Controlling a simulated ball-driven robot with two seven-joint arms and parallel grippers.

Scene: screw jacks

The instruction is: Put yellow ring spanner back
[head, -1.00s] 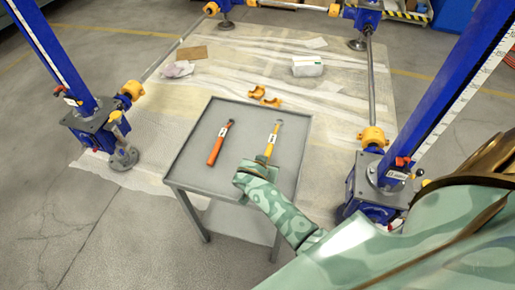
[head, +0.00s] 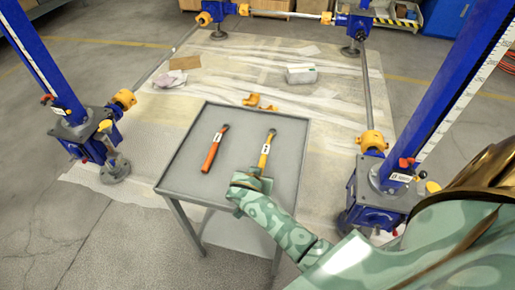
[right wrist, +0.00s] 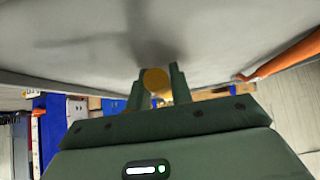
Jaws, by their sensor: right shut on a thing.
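The yellow ring spanner (head: 266,149) is over the right part of the grey table (head: 180,172), its ring end pointing away from me. My right gripper (head: 256,174) is shut on its near end. In the right wrist view the round yellow end of the spanner (right wrist: 156,80) shows between the two fingers of my right gripper (right wrist: 157,88), close to the grey table top. I cannot tell whether the spanner touches the table. An orange spanner (head: 214,148) lies on the table to the left; it also shows in the right wrist view (right wrist: 285,60). My left gripper is not in view.
Blue screw jacks stand left (head: 88,136) and right (head: 380,190) of the table. Yellow-orange clamp parts (head: 259,101) are near its far edge. The table top between the spanners is clear.

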